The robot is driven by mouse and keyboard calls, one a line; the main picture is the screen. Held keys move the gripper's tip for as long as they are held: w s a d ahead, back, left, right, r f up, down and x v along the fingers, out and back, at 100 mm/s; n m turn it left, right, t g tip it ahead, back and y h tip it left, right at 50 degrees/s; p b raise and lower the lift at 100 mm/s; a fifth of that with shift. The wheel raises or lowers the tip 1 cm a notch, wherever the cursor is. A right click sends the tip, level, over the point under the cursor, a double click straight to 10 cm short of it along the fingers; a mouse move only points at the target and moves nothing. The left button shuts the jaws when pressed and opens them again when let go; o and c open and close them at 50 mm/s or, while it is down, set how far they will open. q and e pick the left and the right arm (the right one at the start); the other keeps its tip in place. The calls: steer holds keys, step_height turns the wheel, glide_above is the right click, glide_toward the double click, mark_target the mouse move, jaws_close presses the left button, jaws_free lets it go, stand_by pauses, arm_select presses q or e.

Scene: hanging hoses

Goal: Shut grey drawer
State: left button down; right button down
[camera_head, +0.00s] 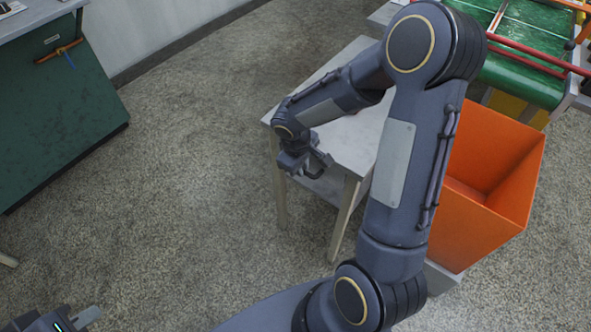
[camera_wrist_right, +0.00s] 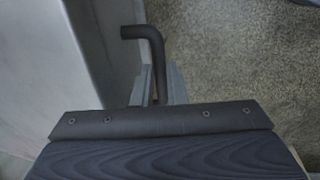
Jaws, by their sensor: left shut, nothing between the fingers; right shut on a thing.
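A pale grey table (camera_head: 345,143) stands at the middle right, and a grey drawer front (camera_head: 328,187) shows in part under its top, between the front legs. My right gripper (camera_head: 322,165) is at the front of the table, shut on the black drawer handle. In the right wrist view the bent end of the black handle (camera_wrist_right: 148,40) sticks out beyond the fingers (camera_wrist_right: 155,88). My right arm hides much of the tabletop, and how far the drawer stands out is hard to tell. My left gripper (camera_head: 86,317) is shut and empty at the bottom left.
An orange bin (camera_head: 455,225) stands right of the table, partly behind my right arm. A green table with red rods (camera_head: 525,60) is at the top right. A dark green cabinet (camera_head: 60,110) is at the left. The floor between is clear.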

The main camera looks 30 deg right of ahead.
steer(key=shift+w+d, duration=0.1)
steer(key=shift+d, duration=0.1)
steer(key=c, duration=1.5)
jaws_free()
steer(key=shift+d, duration=0.1)
steer(key=shift+o, duration=0.2)
step_height(320, 180, up, 8)
steer(key=a+p, duration=0.1)
steer(key=shift+s+a+f+p, duration=0.15)
steer(key=shift+s+a+p, duration=0.15)
steer(key=shift+p, duration=0.1)
